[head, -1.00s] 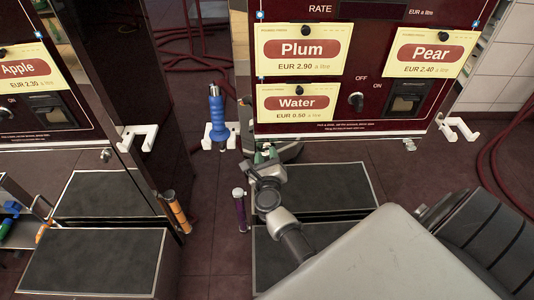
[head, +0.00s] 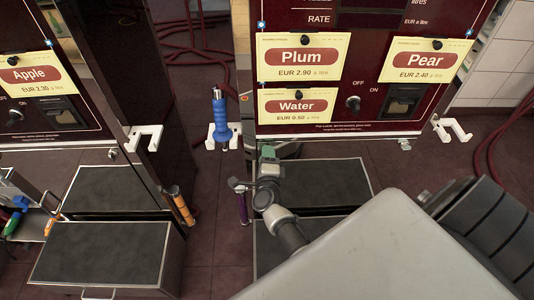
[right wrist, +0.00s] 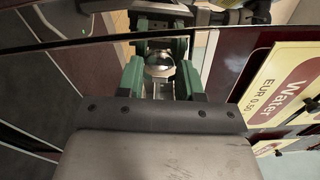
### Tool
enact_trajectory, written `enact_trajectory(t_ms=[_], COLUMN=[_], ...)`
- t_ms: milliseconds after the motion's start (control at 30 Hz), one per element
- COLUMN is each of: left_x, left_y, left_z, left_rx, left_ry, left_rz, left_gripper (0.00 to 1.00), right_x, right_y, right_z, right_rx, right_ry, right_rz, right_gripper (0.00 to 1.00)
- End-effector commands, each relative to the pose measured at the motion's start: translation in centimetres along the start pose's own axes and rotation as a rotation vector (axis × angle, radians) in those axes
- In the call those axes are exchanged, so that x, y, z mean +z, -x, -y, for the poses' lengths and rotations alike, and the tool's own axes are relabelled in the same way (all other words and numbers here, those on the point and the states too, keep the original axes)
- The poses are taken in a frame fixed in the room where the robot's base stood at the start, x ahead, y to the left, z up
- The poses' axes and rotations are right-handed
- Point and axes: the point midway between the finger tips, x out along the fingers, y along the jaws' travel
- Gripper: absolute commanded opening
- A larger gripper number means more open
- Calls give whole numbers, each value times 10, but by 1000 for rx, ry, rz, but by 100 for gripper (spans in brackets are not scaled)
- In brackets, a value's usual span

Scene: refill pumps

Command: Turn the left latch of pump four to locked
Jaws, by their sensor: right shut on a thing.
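The pump panel (head: 345,118) with Plum, Pear and Water cards fills the upper right of the head view; no pump number is readable. My right gripper (head: 267,152) is at its lower left corner, with green fingers. In the right wrist view the fingers (right wrist: 161,72) are shut around a rounded shiny metal knob (right wrist: 159,64), which looks like the left latch. In the head view my gripper hides this latch, so its turn angle cannot be told. A similar small silver latch (head: 405,145) shows at the panel's lower right. My left gripper is not in view.
A blue-handled nozzle (head: 220,120) hangs in a white holder left of the panel. An empty white holder (head: 452,130) is at the right. Dark-topped steps (head: 325,185) stand below. Orange (head: 180,207) and purple (head: 243,208) handles stand near them. Another pump (head: 45,110) is at the left.

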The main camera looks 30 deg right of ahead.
Motion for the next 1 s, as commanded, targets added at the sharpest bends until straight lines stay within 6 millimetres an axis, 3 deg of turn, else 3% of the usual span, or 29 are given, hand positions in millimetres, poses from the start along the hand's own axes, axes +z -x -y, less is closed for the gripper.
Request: enact_trajectory(t_ms=[400,933,967,1000], left_x=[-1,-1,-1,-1], left_y=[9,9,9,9], left_z=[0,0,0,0], left_rx=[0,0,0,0], left_ry=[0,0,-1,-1], left_rz=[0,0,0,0], left_gripper=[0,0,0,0], right_x=[0,0,0,0], right_y=[0,0,0,0], right_z=[-1,-2,-2,-2], right_rx=[1,1,2,1], right_ry=[172,192,192,192], right_rz=[0,1,1,1], right_gripper=[12,12,41,47])
